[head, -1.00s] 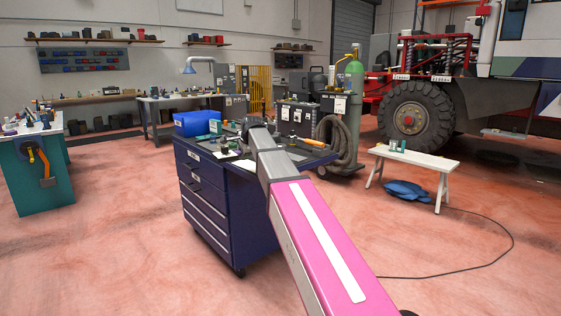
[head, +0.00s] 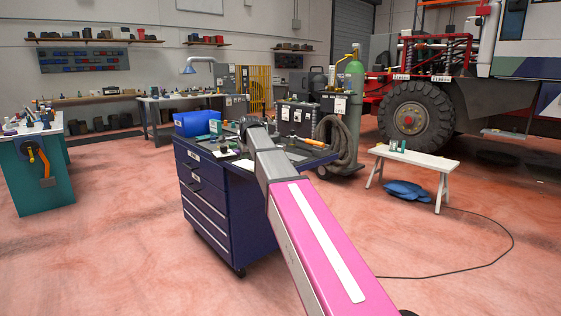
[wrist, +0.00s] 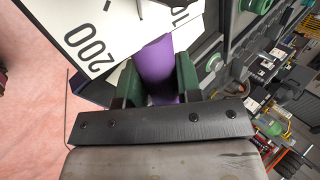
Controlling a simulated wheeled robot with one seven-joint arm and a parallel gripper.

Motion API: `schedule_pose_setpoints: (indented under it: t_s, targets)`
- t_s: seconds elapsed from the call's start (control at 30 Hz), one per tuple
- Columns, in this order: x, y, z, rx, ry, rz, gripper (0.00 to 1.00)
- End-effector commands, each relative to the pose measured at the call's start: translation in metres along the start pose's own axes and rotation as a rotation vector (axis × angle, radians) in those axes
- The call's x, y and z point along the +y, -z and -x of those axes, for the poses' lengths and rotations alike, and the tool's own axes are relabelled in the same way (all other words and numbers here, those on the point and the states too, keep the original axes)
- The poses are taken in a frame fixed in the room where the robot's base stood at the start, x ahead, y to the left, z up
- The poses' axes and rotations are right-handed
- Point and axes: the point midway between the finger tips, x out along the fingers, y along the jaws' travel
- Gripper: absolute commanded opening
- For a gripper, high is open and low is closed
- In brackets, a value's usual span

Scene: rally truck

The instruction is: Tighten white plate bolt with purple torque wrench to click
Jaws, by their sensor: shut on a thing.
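In the wrist view my gripper (wrist: 158,82) has its dark green fingers closed around a purple cylindrical piece, which looks like the handle of the purple torque wrench (wrist: 154,58). I cannot tell what the panel belongs to. The wrench's head and the white plate bolt cannot be made out. In the head view my arm reaches over the dark blue tool cart (head: 205,205), and its own links hide the gripper and wrench.
The cart top holds a blue box (head: 195,123) and several small items close to my arm. A hose and green gas cylinder (head: 354,95) stand behind it. A white bench (head: 415,158) stands to the right. Open red floor lies left of the cart.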

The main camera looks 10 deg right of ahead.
Motion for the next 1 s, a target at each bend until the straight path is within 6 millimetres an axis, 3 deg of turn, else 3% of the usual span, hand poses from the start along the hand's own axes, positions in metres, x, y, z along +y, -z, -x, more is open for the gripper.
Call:
schedule_pose_setpoints:
  t_s: [1.0]
  targets:
    - [-0.015, 0.002, -0.009, 0.054, 0.002, -0.062, 0.0]
